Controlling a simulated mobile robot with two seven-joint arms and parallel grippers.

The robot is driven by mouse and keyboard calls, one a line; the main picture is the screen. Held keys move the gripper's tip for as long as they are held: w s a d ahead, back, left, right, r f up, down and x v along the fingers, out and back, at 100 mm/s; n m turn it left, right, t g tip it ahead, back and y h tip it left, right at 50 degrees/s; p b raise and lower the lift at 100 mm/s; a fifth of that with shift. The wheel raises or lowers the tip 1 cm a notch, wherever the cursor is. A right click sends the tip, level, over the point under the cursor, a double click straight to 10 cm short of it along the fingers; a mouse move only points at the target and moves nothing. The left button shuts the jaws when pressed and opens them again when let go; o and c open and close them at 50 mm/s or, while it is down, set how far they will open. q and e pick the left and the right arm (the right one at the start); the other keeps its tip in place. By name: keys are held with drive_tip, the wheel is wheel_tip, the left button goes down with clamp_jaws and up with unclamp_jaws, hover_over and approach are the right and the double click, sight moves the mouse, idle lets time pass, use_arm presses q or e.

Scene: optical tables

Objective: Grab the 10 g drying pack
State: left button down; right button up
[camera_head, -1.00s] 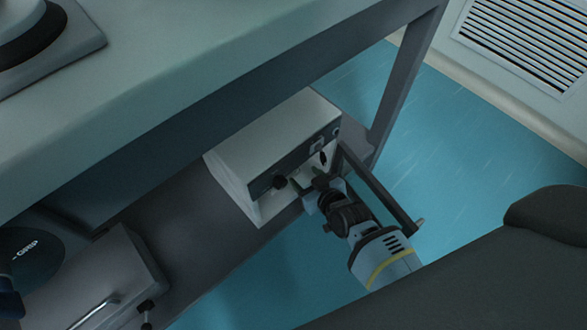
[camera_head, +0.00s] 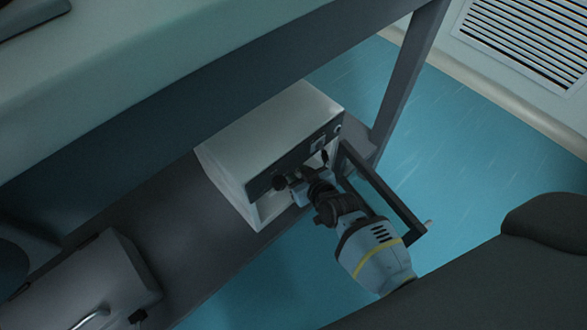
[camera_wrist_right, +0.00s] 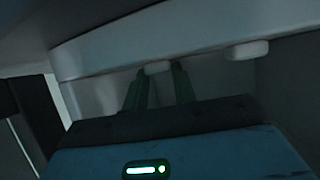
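I cannot make out the drying pack in either view. My right gripper (camera_head: 300,180) is at the front face of a white box-shaped instrument (camera_head: 262,138) on the low shelf under the table. In the right wrist view its two dark fingers (camera_wrist_right: 160,88) stand apart, with a gap between them. A small white rounded pad (camera_wrist_right: 157,68) shows just beyond the gap, under a pale panel edge. I see nothing clearly held, and contact with the pad cannot be told. My left gripper is out of view.
A second grey case (camera_head: 85,280) with a handle sits on the shelf (camera_head: 165,215) at lower left. A dark bar frame (camera_head: 385,190) stands close beside my right arm. The tabletop (camera_head: 130,75) overhangs the shelf. Blue floor (camera_head: 470,160) is clear at right.

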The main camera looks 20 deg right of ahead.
drive_tip(key=shift+c, duration=1.4)
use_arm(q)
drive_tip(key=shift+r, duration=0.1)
